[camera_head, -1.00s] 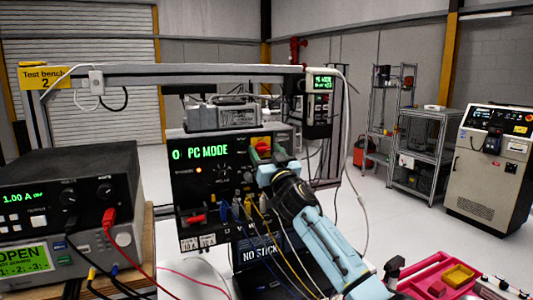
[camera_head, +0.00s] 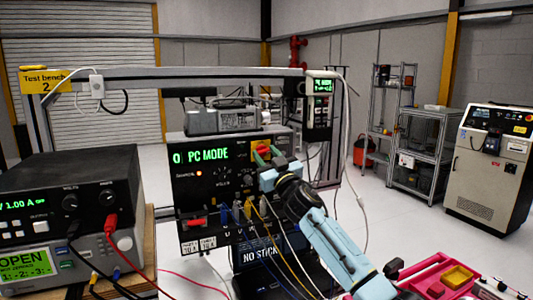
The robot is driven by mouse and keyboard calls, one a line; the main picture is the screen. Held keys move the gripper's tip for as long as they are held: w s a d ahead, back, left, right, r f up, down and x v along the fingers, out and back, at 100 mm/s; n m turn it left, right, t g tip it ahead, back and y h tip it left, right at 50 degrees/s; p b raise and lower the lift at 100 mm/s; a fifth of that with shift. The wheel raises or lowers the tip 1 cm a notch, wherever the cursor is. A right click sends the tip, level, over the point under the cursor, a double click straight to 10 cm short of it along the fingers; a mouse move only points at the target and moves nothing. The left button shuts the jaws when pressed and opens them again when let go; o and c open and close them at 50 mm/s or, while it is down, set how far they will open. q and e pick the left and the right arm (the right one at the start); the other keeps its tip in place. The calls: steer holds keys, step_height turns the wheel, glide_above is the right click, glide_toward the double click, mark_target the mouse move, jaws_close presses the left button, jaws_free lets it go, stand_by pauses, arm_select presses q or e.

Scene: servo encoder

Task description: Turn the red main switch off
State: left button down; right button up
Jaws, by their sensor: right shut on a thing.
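The black drive unit (camera_head: 182,165) with a green "0 PC MODE" display stands on the bench at the middle. The yellow plate (camera_head: 260,143) of the main switch shows at the upper right of its front panel. My right gripper (camera_head: 262,154) reaches in from the lower right and is shut on the red main switch at that plate. The fingers and wrist hide most of the red handle, so its exact angle cannot be told. My left gripper is not in view.
Blue, yellow and white leads (camera_head: 262,228) hang from the unit's sockets below my right wrist. Stacked instruments (camera_head: 70,205) with red and black leads stand at the left. A pink tray (camera_head: 440,272) lies at the lower right.

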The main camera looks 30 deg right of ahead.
steer(key=n+y+p, duration=0.1)
steer(key=n+p, duration=0.1)
steer(key=n, duration=0.2)
steer(key=n+g+y+p, duration=0.1)
steer(key=n+y+p, duration=0.1)
steer(key=n, duration=0.1)
steer(key=shift+d+r+n+y, duration=0.15)
steer(key=shift+n+y, duration=0.15)
steer(key=shift+n, duration=0.1)
steer(key=n+g+y+p, duration=0.1)
steer(key=n, duration=0.2)
steer(key=shift+g+p, duration=0.3)
steer(key=shift+p, duration=0.1)
steer(key=n, duration=0.3)
steer(key=shift+n+g+y, duration=0.3)
steer(key=shift+g+y, duration=0.1)
steer(key=shift+n+g, duration=1)
steer(key=shift+n, duration=1.3)
steer(key=o, duration=1)
steer(key=shift+s, duration=0.1)
steer(key=b+v, duration=0.2)
steer(key=v, duration=1.1)
